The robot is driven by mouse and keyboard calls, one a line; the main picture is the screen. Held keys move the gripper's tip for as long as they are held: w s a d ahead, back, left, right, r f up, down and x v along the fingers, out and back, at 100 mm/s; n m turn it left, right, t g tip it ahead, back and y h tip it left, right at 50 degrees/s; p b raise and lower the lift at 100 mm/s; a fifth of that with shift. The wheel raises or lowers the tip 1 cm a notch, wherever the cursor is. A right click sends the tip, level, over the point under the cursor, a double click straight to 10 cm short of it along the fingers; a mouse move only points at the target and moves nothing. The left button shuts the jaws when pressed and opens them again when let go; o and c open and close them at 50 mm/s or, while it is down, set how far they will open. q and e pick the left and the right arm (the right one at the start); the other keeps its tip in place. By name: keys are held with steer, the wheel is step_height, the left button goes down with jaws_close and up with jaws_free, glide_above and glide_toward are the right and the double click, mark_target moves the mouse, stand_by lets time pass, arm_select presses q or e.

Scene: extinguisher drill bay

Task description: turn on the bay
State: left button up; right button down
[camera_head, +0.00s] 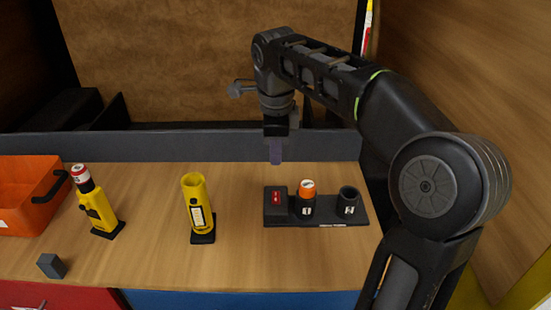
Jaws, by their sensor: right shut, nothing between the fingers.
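A black bay unit (330,222) lies on the wooden bench at the right. At its left end is a red switch (278,196); which way it is set I cannot tell. An orange-topped cylinder (307,187) stands in the socket marked 1. The socket marked 2 (348,197) looks empty. My right gripper (276,160) is shut and empty, pointing down above and behind the red switch, apart from it. My left gripper is not in view.
A yellow holder (98,212) with a red, white and black canister (82,178) stands at the left, near an orange bin (18,190). Another yellow holder (199,206) stands mid-bench. A small grey cube (51,266) lies front left. A grey ledge (180,147) runs behind.

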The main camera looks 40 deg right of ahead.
steer(key=shift+d+r, duration=0.1)
steer(key=shift+d, duration=0.05)
steer(key=shift+w, duration=0.1)
steer(key=n, duration=1.2)
steer(key=w+n, duration=0.1)
steer(key=n, duration=0.5)
steer(key=shift+d+r, duration=0.2)
steer(key=shift+d, duration=0.15)
steer(key=shift+f, duration=0.1)
